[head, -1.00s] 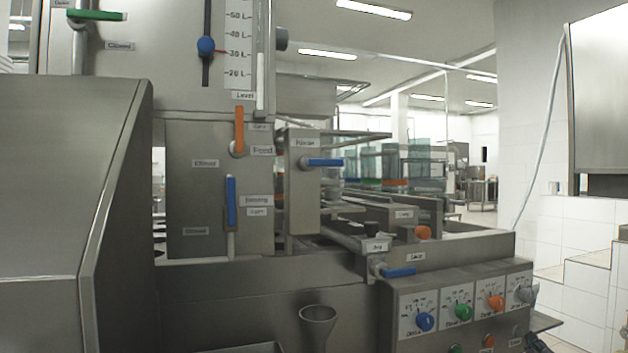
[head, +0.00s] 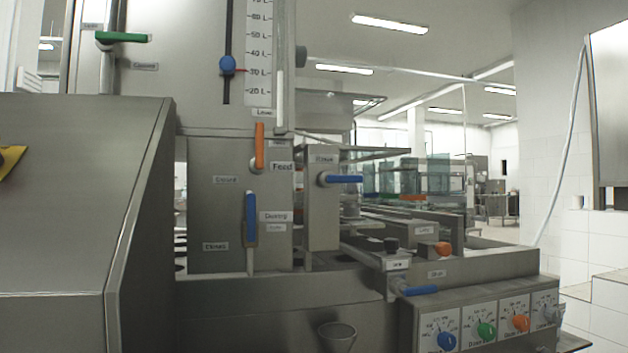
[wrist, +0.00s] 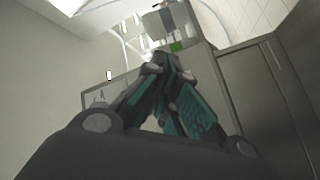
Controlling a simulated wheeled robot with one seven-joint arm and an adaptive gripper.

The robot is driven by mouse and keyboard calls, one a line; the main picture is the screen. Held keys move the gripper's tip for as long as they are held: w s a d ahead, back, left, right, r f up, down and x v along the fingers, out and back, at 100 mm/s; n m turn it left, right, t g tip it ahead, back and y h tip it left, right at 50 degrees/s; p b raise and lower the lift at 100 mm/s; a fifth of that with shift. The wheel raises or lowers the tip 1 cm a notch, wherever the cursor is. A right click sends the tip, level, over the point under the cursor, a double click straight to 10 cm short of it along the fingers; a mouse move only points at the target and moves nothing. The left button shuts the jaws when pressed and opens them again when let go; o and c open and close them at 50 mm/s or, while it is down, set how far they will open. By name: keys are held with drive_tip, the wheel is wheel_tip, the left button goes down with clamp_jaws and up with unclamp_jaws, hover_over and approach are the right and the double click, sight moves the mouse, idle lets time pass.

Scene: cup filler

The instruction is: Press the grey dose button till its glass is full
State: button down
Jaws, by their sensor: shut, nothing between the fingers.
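The machine's front panel carries a row of dose dials: a blue knob (head: 446,341), a green knob (head: 486,331), an orange knob (head: 521,323) and a grey knob (head: 556,312). The buttons under the dials, the grey one among them, are below the head view's lower edge. No glass being filled can be made out. My gripper (wrist: 172,62) shows in the wrist view with its dark and teal fingers drawn together at the tips. It is shut and empty. The wrist view does not show the grey button, so their distance cannot be told.
The machine has a blue lever (head: 250,219), an orange lever (head: 260,146) and a blue tap handle (head: 421,290) sticking out. A metal funnel-like cup (head: 337,336) stands low in front. A sloped steel housing (head: 75,190) fills the left. A white tiled wall (head: 550,140) is at right.

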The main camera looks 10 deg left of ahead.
idle(0.4)
drive_tip(key=shift+w+a+p, duration=0.2)
drive_tip(key=shift+w+p, duration=0.15)
drive_tip(key=shift+w, duration=0.05)
drive_tip(key=shift+w+a, duration=0.1)
drive_tip(key=shift+w, duration=0.15)
idle(0.7)
drive_tip(key=shift+s+r+p, duration=0.1)
drive_tip(key=shift+p, duration=0.2)
drive_tip(key=shift+s+d+p, duration=0.2)
drive_tip(key=shift+s+p, duration=0.15)
drive_tip(key=shift+s, duration=0.2)
drive_tip(key=shift+s+d, duration=0.1)
drive_tip(key=shift+s+d+p, duration=0.35)
drive_tip(key=shift+s+p, duration=0.15)
drive_tip(key=shift+s, duration=0.4)
drive_tip(key=shift+s+d+p, duration=0.4)
drive_tip(key=shift+s+p, duration=0.1)
drive_tip(key=shift+s, duration=0.4)
drive_tip(key=shift+s+d+p, duration=0.35)
drive_tip(key=shift+s+p, duration=0.15)
drive_tip(key=shift+s, duration=0.4)
